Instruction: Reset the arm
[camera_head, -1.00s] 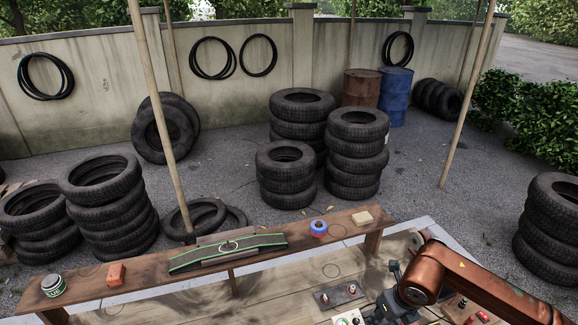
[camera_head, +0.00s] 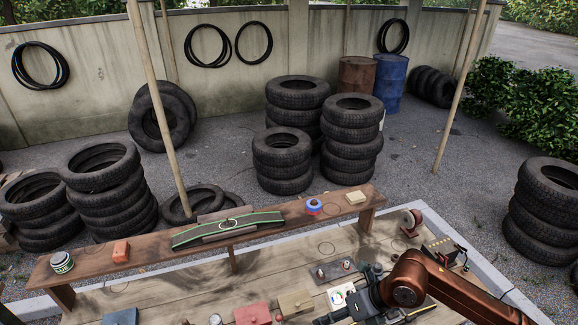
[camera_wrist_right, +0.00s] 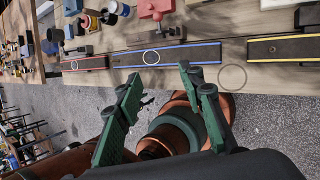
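My right arm (camera_head: 445,285), copper-coloured, comes in from the lower right of the head view and reaches over the workbench. Its dark wrist shows near the bottom edge, and I cannot make out the fingers there. In the right wrist view my right gripper (camera_wrist_right: 157,74) has two green fingers spread apart with nothing between them. Grey gravel and the bench edge lie beyond them. My left gripper is not in view.
The wooden workbench (camera_head: 190,297) holds a red box (camera_head: 253,314), a tan block (camera_head: 296,302) and a grinder wheel (camera_head: 411,219). A raised shelf (camera_head: 158,258) behind carries a tin (camera_head: 62,263), an orange block (camera_head: 121,251) and a blue-red roll (camera_head: 314,206). Tyre stacks stand beyond.

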